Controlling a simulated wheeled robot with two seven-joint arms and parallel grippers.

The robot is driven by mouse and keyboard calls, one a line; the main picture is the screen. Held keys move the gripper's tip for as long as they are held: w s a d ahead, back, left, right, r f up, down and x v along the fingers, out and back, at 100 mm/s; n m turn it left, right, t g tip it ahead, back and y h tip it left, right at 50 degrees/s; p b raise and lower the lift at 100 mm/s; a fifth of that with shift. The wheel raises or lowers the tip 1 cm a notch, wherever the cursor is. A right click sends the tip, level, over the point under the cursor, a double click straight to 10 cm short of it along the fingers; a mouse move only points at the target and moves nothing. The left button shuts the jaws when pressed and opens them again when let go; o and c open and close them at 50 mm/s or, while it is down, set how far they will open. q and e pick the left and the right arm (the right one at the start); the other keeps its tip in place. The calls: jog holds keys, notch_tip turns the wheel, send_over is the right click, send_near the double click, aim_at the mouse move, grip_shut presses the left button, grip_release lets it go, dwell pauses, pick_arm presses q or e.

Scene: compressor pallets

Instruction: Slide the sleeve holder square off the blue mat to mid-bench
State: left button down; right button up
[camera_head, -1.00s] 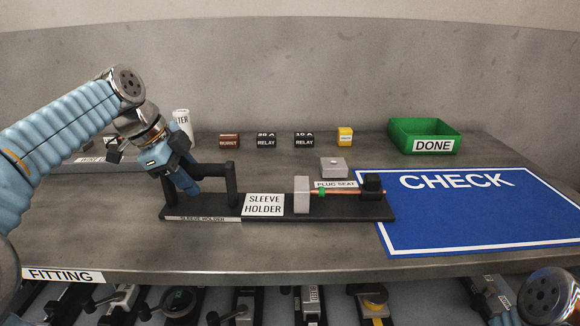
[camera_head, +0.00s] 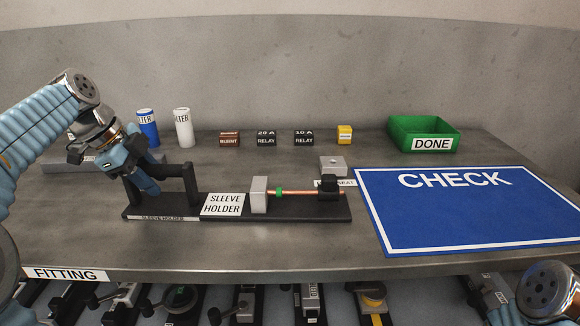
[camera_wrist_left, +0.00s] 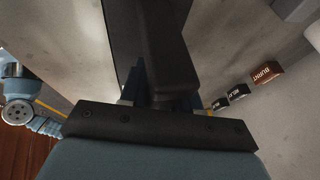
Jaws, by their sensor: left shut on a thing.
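The sleeve holder (camera_head: 221,205) is a long black base on the bench, with a black handle frame at its left end and a white block and a black block joined by a copper rod with a green band. Its right end lies left of the blue CHECK mat (camera_head: 455,240), with a narrow strip of bare bench between. My left gripper (camera_head: 150,186) is shut on the handle frame. In the left wrist view the dark handle bar (camera_wrist_left: 165,75) runs between the fingers. My right gripper is not visible; only part of that arm shows at the lower right.
Behind the holder stand a blue filter (camera_head: 148,128), a white filter (camera_head: 183,128), a brown BURNT box (camera_head: 229,139), two relays and a yellow box (camera_head: 344,134). A grey block (camera_head: 333,164) sits close behind the holder's right end. The green DONE bin (camera_head: 425,135) is back right. The front bench is clear.

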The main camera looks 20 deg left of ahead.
pick_arm(q)
jog(key=shift+a+f, duration=0.1)
jog(key=shift+f, duration=0.1)
jog(key=c, duration=0.9)
grip_release()
jog(key=shift+o, duration=0.8)
jog(key=shift+r, duration=0.1)
